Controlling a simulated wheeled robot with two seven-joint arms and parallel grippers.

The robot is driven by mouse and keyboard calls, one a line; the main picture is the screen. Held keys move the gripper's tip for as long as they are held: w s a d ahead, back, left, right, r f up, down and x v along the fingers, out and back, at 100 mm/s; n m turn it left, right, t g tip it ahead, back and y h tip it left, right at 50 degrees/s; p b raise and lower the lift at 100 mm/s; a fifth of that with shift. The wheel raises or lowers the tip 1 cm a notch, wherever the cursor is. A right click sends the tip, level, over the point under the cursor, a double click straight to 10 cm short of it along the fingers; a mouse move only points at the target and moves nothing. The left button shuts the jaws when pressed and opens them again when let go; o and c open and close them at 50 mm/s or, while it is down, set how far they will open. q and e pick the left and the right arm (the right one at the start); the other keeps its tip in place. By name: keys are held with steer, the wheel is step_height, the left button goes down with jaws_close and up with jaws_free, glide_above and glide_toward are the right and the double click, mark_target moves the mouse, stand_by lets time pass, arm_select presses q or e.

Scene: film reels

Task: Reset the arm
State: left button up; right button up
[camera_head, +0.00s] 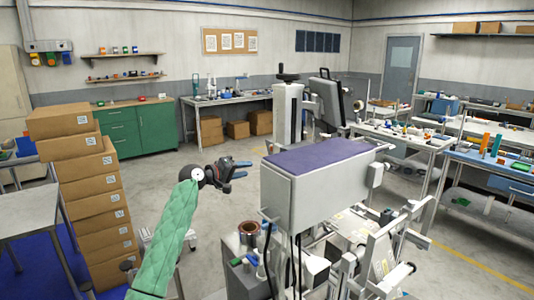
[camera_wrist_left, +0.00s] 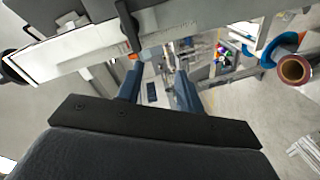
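My left arm, in a green sleeve, reaches up from the bottom of the head view. Its left gripper (camera_head: 240,169) is raised in open air, left of the big grey machine. In the left wrist view the left gripper's two blue-grey fingers (camera_wrist_left: 158,84) stand apart with nothing held between them. My right gripper is not in view. A brown film reel (camera_head: 248,229) sits on a grey cabinet below and right of the left gripper. A brown roll (camera_wrist_left: 295,68) with a blue part beside it shows at the right of the left wrist view.
The grey machine (camera_head: 315,200) with a purple top stands close on the right. Stacked cardboard boxes (camera_head: 91,207) rise on the left. A green cabinet (camera_head: 139,132) and a workbench (camera_head: 230,97) stand at the back. The floor between is open.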

arm_select(q)
steer(key=s+a+f+m+y, duration=0.3)
steer(key=a+f+y, duration=0.15)
steer(key=f, duration=0.65)
steer(key=s+a+f+m+y, duration=0.25)
steer(key=f+y, duration=0.25)
steer(key=f, duration=0.6)
steer(key=s+a+f+g+y, duration=0.1)
steer(key=s+f, duration=0.7)
steer(key=f, duration=0.3)
steer(key=s+a+f+g+y, duration=0.1)
steer(key=s+f, duration=0.8)
steer(key=f, duration=0.3)
steer(key=s+f+g, duration=0.2)
steer(key=s+f, duration=0.7)
steer(key=s, duration=0.6)
steer(key=s+f+g, duration=0.3)
steer(key=s+f, duration=0.6)
steer(key=s, duration=0.7)
steer(key=s+f+g, duration=0.2)
steer(key=s+f, duration=0.8)
steer(key=s, duration=0.5)
steer(key=shift+s+d+n, duration=0.15)
steer(key=shift+d+n, duration=0.3)
steer(key=shift+d, duration=0.1)
